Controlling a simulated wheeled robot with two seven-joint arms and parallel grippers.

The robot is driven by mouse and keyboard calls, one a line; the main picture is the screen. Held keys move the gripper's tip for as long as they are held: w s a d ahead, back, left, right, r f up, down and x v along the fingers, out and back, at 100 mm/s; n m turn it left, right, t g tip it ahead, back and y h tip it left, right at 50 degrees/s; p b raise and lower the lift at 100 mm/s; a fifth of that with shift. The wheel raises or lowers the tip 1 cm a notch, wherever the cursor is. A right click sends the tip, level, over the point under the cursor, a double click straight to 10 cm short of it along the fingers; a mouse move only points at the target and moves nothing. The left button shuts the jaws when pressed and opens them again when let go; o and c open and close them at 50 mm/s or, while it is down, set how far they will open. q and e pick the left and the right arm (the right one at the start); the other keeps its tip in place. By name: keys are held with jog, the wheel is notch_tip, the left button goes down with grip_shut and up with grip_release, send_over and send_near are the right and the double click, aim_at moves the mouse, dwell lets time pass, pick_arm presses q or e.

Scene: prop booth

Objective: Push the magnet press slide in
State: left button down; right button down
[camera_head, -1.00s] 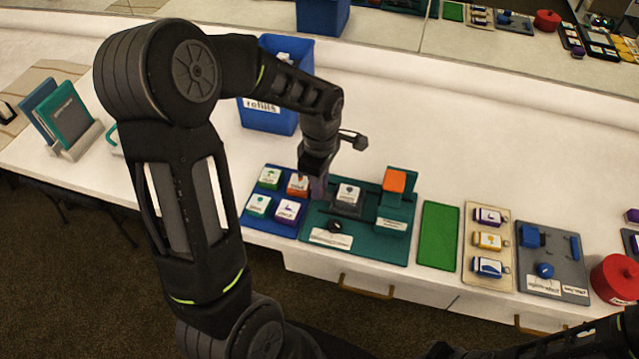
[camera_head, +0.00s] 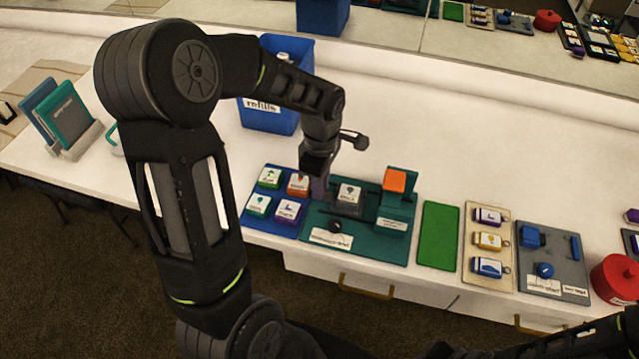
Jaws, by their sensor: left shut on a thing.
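The magnet press is a teal board (camera_head: 385,250) with an upright teal block and orange top (camera_head: 395,181) at its right end. Its dark slide (camera_head: 347,208) carries a white-faced tile (camera_head: 349,193) and sits left of the block, with a gap between. My left gripper (camera_head: 318,188) points down at the slide's left end, shut on it as far as I can see; the fingers hide the exact contact. A black knob (camera_head: 335,227) is on the board in front. Part of my right arm shows at the lower right, but its gripper does not show.
A blue tray (camera_head: 247,224) with several tiles adjoins the board on the left. A blue refills bin (camera_head: 270,118) stands behind. To the right are a green mat (camera_head: 438,236), a beige tag board (camera_head: 503,282), a grey board (camera_head: 573,270) and a red tin (camera_head: 615,280).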

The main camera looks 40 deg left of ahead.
aim_at(357, 195)
pick_arm(q)
jog(key=w+d, duration=0.1)
jog(key=d, duration=0.1)
jog(key=w+d+b, duration=0.1)
jog(key=d, duration=0.2)
jog(key=w+d+b, duration=0.1)
jog(key=d, duration=0.2)
jog(key=shift+d, duration=0.4)
jog(key=c, duration=1.4)
grip_release()
jog(key=shift+w+d, duration=0.1)
jog(key=shift+c, duration=0.2)
jog(key=shift+o, duration=0.6)
jog(key=shift+r, duration=0.1)
notch_tip(357, 195, up, 8)
